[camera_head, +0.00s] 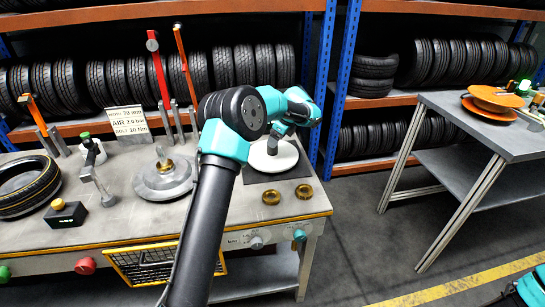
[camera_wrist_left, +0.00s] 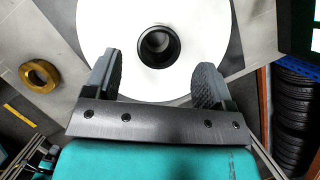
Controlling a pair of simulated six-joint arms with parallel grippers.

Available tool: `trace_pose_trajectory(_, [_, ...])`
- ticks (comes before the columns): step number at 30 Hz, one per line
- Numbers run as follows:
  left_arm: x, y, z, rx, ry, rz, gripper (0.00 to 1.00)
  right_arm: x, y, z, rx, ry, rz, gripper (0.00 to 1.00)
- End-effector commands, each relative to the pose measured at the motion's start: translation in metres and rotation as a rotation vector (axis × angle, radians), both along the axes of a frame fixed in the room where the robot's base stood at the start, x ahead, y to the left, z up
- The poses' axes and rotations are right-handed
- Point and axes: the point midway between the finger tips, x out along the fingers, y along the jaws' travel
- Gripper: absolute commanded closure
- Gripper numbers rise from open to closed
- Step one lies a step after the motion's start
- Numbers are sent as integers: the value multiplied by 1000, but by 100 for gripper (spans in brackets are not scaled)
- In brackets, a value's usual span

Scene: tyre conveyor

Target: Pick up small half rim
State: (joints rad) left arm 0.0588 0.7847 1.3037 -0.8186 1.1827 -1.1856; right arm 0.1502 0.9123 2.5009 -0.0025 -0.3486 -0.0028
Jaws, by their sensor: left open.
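A white round disc (camera_head: 288,157) with a dark central hub sits on a dark mat at the right of the workbench; I cannot tell for sure that it is the small half rim. It fills the top of the left wrist view (camera_wrist_left: 105,35), with its dark ring hub (camera_wrist_left: 158,46) in the middle. My left gripper (camera_wrist_left: 158,72) is open above the disc, its fingers apart on either side of the hub. In the head view the gripper (camera_head: 272,146) is small and partly hidden by my arm. My right gripper is not in view.
A grey metal disc (camera_head: 160,184) with a brass piece stands left of my arm. Two brass rings (camera_head: 271,197) lie at the bench front. A tyre (camera_head: 24,190) lies far left. Orange discs (camera_head: 492,98) lie on the right table (camera_head: 460,118). Tyre racks stand behind.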

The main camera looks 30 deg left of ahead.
Motion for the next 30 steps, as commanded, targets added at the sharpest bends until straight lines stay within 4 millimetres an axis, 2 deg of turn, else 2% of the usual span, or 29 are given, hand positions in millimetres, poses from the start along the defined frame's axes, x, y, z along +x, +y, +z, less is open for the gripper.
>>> trace_pose_trajectory(13, [-4, 19, -45, 0, 2, 1, 23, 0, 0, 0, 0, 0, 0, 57])
trace_pose_trajectory(29, [-3, 20, -47, 0, 0, 0, 23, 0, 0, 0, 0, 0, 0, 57])
trace_pose_trajectory(30, [-3, 20, -47, 0, 0, 0, 27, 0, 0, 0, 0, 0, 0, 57])
